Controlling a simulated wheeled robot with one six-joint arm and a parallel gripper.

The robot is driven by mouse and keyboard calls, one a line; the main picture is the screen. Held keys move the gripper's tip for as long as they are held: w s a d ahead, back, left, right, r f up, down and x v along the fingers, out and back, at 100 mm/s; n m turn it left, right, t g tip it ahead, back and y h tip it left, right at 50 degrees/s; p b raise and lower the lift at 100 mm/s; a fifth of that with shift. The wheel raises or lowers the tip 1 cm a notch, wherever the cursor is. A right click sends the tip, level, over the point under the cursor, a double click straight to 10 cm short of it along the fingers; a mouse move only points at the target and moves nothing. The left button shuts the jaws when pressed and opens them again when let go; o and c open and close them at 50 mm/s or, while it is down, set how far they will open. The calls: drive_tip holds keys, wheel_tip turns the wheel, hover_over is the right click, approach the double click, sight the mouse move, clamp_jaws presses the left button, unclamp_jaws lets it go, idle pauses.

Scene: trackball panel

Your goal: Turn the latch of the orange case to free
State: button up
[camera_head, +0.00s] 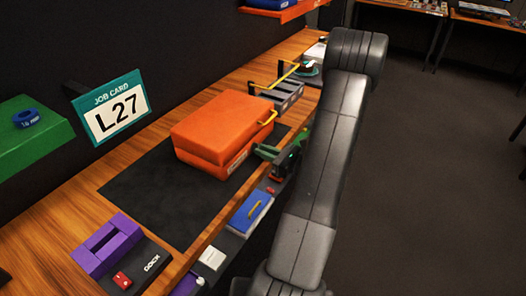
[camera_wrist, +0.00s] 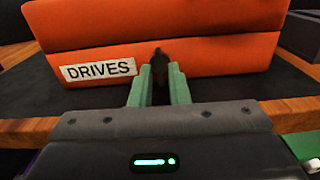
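In the wrist view the case (camera_wrist: 215,52) fills the top, with a white "DRIVES" label (camera_wrist: 99,70) left of the middle. A small dark latch (camera_wrist: 160,62) stands upright on its front face, across the seam. The green fingers of my gripper (camera_wrist: 161,82) stand close on either side of the latch. I cannot tell whether they touch it. In the head view my gripper (camera_head: 268,152) is at the case's front side, and the latch is hidden.
The bench edge (camera_wrist: 290,112) runs just below my fingers. A purple holder (camera_head: 108,243) and a dark "DOCK" block (camera_head: 150,264) stand at the near end. A grey tray (camera_head: 285,95) with a yellow handle stands beyond the case. The mat (camera_head: 165,205) is clear at the near left.

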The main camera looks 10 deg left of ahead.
drive_tip(key=b+v, duration=0.2)
drive_tip(key=v, duration=1.1)
drive_tip(key=p+x, duration=0.2)
drive_tip(key=x, duration=1.1)
drive_tip(key=shift+w+a, duration=0.15)
drive_tip(key=shift+a, duration=0.2)
drive_tip(key=shift+d, duration=0.1)
